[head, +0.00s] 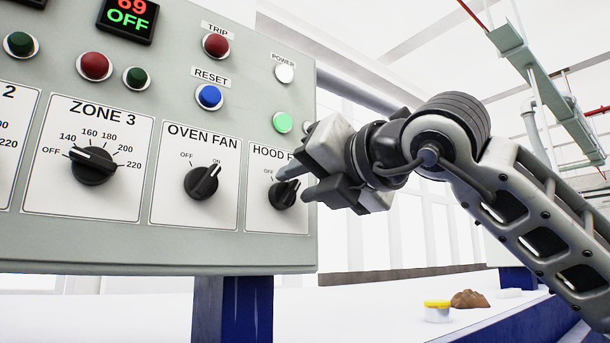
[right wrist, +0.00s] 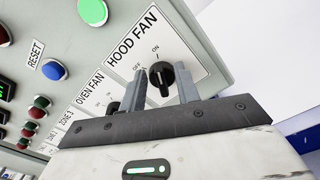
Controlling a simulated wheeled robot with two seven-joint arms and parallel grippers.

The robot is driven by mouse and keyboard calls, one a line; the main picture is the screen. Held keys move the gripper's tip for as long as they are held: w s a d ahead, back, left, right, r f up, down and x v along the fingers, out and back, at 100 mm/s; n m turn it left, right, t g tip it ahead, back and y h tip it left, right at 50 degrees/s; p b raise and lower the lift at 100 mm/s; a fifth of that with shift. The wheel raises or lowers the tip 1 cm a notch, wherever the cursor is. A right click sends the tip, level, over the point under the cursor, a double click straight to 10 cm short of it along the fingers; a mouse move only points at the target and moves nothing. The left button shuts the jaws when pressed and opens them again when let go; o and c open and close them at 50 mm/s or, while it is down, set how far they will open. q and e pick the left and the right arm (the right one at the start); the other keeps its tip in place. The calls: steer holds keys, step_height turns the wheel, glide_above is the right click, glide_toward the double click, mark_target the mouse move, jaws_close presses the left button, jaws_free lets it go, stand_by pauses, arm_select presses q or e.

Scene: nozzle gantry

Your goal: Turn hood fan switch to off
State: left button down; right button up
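The hood fan switch (head: 283,196) is a black rotary knob on the right end of the grey panel. It also shows in the right wrist view (right wrist: 161,74), where its pointer looks turned toward ON, away from OFF. My right gripper (head: 295,184) is in front of the knob and partly covers its label plate in the head view. In the right wrist view its two fingers (right wrist: 163,89) are apart, one on each side of the knob, with gaps visible. I cannot tell how deep the fingertips reach along the knob. My left gripper is not in view.
The oven fan knob (head: 201,183) and the zone 3 knob (head: 92,165) sit to the left on the panel. A lit green lamp (head: 283,123) and a white power button (head: 285,74) are above the switch.

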steer(key=c, duration=0.7)
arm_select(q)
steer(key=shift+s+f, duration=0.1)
